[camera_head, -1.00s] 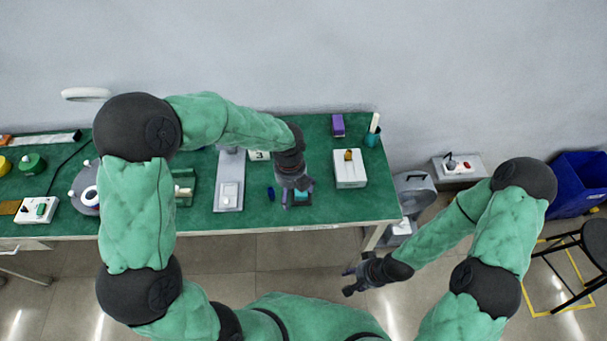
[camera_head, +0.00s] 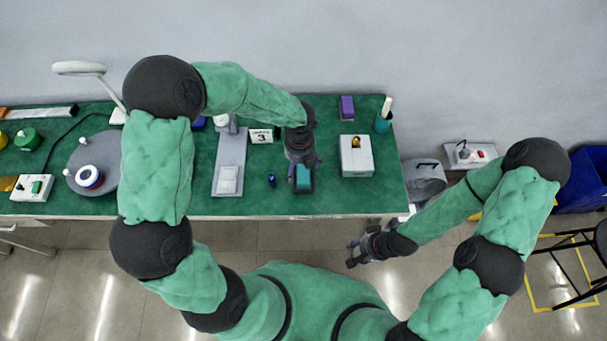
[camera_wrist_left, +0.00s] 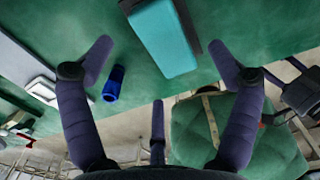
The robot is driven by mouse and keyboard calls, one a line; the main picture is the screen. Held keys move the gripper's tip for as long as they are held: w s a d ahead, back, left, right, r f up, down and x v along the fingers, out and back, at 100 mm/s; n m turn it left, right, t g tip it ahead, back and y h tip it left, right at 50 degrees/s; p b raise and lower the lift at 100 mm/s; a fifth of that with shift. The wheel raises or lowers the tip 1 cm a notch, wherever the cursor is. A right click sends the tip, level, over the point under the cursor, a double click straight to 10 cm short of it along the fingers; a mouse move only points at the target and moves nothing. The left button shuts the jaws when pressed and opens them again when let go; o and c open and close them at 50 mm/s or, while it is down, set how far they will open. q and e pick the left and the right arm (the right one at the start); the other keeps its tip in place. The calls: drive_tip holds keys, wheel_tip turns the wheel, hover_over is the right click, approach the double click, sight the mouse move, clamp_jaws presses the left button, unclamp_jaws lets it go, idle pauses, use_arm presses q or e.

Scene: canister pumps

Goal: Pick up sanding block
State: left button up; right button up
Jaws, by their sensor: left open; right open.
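The sanding block seems to be the teal block (camera_head: 303,176) on a dark base, near the front edge of the green bench. My right gripper (camera_head: 358,251) is open and empty, over the floor before the bench.
A white box (camera_head: 357,163) is to the right, a grey stand (camera_head: 229,160) to the left. A purple block (camera_head: 346,106) is behind.

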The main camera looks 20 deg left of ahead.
sight(300, 172)
use_arm(q)
drive_tip(key=f+b, duration=0.1)
drive_tip(key=f, duration=0.3)
drive_tip(key=shift+w+f+b, duration=0.2)
drive_tip(key=shift+f+b, duration=0.15)
drive_tip(key=c, duration=1.3)
